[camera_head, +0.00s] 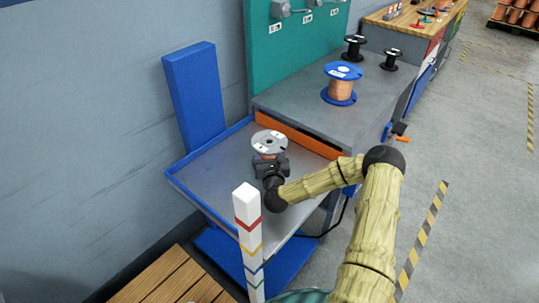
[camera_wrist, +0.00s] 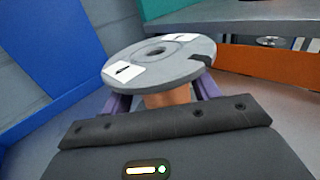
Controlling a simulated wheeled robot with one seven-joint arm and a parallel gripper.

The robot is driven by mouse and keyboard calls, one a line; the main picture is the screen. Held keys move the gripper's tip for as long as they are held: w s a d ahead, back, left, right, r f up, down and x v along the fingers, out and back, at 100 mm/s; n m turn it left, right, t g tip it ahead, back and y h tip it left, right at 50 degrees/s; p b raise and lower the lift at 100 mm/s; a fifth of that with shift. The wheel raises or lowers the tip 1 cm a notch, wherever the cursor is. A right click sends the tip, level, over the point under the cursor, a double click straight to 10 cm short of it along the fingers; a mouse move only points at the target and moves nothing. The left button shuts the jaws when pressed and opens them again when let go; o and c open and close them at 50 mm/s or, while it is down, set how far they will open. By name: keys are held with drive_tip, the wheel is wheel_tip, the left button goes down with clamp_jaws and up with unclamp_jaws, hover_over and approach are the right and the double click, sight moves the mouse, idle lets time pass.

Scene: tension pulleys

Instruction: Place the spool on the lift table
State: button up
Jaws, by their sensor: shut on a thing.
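The grey spool (camera_head: 269,142) with copper winding is upright at the lift table, its grey top flange with white labels facing up; it also shows in the wrist view (camera_wrist: 160,60). My gripper (camera_head: 268,158) is shut on the spool, with purple fingers (camera_wrist: 160,100) on both sides of the copper winding below the top flange. The lift table (camera_head: 205,180) is a grey tray-like top with a blue rim. The spool is over its surface near the orange strip. The lower flange is hidden by my gripper, so I cannot tell whether it touches the surface.
An orange board (camera_head: 298,136) stands between the lift table and the grey bench (camera_head: 290,98). A blue spool (camera_head: 341,84) and two black spools (camera_head: 354,47) stand on the bench. A white striped post (camera_head: 248,235) is in front. The lift table's left part is clear.

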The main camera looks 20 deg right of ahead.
drive_tip(key=shift+f, duration=0.15)
drive_tip(key=o, duration=0.9)
drive_tip(key=shift+f, duration=0.15)
drive_tip(key=o, duration=0.5)
drive_tip(key=shift+c, duration=0.2)
drive_tip(key=shift+s+a+r, duration=0.1)
drive_tip(key=shift+r, duration=0.1)
drive_tip(key=s, duration=0.4)
drive_tip(key=s+a, duration=0.1)
drive_tip(key=s, duration=0.2)
drive_tip(key=s+a+p, duration=0.1)
drive_tip(key=s, duration=0.3)
drive_tip(key=shift+s+a, duration=0.15)
drive_tip(key=shift+s, duration=0.15)
drive_tip(key=shift+s, duration=0.1)
drive_tip(key=shift+f, duration=0.1)
